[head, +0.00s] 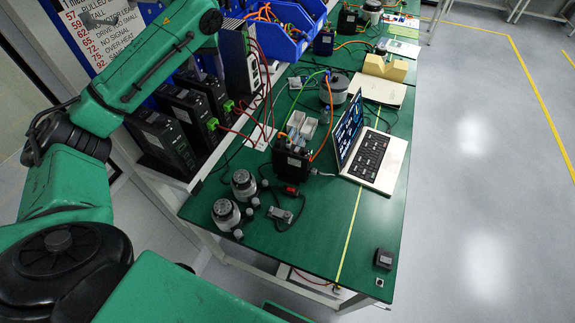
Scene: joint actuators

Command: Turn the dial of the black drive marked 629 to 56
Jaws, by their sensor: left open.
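Several black drives stand in a row at the left, such as the nearest one (160,140) and the one behind it (188,115). Green connectors and red wires are at their right edges. The number 629 cannot be read on any of them, and no dial setting can be made out. Another black box (292,158) with an orange cable stands on the table; its marking cannot be read either. My green left arm comes in from the left and reaches up to the top edge, above the drives. Its gripper does not show, and neither does my right gripper.
Blue bins (280,40) and a fault-code sign (100,30) are behind. Grey floor lies free at right.

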